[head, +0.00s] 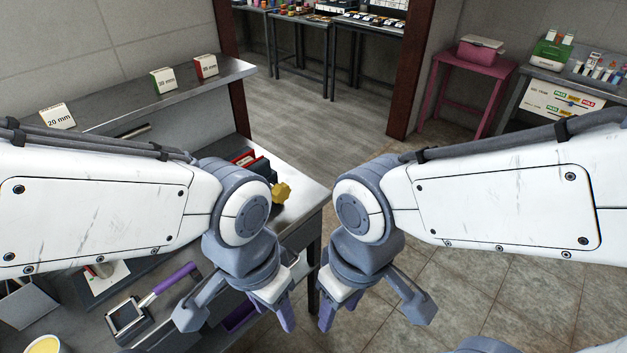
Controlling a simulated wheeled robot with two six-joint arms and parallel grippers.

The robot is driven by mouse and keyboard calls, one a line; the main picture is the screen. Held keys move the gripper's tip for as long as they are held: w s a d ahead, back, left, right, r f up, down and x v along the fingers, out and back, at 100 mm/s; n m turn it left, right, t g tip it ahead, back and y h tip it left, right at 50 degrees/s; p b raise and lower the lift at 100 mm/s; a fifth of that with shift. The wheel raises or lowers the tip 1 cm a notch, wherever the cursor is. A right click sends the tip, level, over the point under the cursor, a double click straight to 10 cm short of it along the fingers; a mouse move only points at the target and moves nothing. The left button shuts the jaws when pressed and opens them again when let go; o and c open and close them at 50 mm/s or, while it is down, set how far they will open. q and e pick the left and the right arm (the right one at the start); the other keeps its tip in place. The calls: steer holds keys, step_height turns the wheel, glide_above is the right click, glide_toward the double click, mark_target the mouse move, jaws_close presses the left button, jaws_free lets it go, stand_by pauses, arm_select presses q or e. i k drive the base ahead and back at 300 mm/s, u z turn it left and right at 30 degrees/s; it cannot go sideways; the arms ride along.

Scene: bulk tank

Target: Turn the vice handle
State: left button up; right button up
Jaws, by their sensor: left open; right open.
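A dark vice with red parts (247,160) sits on the metal bench behind my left arm's wrist, which hides part of it. A yellow lobed knob (281,192), which looks like the vice handle, sticks out on its right side near the bench's right edge. My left gripper (238,316) is open and empty, nearer to me than the knob and apart from it. My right gripper (372,314) is open and empty over the floor, to the right of the bench.
On the bench (302,198) lie a purple-handled tool with a square frame (140,306) and a yellow-topped cup (45,345). A shelf (150,103) behind holds several small labelled boxes, including a "20 mm" one (57,117). Tiled floor (500,300) right of the bench is free.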

mark_target(280, 192)
steer(key=z, duration=1.25)
steer(key=k, duration=0.7)
steer(key=u, duration=1.25)
steer(key=i, duration=0.5)
